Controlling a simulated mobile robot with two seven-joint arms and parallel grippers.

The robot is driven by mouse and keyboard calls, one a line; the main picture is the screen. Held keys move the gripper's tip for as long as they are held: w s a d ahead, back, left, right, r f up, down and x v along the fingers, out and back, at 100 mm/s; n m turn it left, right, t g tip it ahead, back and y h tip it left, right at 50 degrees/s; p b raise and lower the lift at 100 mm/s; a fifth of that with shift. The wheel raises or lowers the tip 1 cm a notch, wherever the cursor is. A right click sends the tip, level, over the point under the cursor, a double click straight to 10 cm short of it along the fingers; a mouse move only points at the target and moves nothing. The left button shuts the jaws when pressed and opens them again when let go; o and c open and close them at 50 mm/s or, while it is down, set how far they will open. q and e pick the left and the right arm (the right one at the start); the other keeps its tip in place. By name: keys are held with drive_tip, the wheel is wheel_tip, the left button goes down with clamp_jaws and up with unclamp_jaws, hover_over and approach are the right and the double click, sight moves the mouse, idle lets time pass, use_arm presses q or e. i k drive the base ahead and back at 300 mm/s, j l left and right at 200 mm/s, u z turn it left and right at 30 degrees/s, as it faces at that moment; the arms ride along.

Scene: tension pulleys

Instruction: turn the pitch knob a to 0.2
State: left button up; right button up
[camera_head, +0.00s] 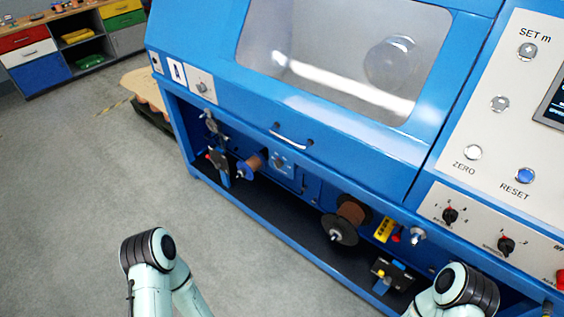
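Two small black rotary knobs sit on the light panel at the lower right of the blue machine. The left black knob (450,215) and the right black knob (506,245) each have small red and dark marks around them. The lettering under them is too small to read, so I cannot tell which is pitch knob a or what it is set to. Parts of my two arms show at the bottom edge, one left of the machine and one in front of its lower right part. Both my grippers are out of view.
The blue machine has a windowed cover (340,55) with a handle (288,137). A blue RESET button (525,175) and a ZERO button (473,152) sit above the knobs.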

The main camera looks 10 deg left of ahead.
sight(280, 163)
drive_tip(key=i+j+u, duration=0.3)
drive_tip(key=i+j, duration=0.25)
drive_tip(key=i+j+u, duration=0.3)
drive_tip(key=i+j, duration=0.25)
drive_tip(key=i, duration=0.1)
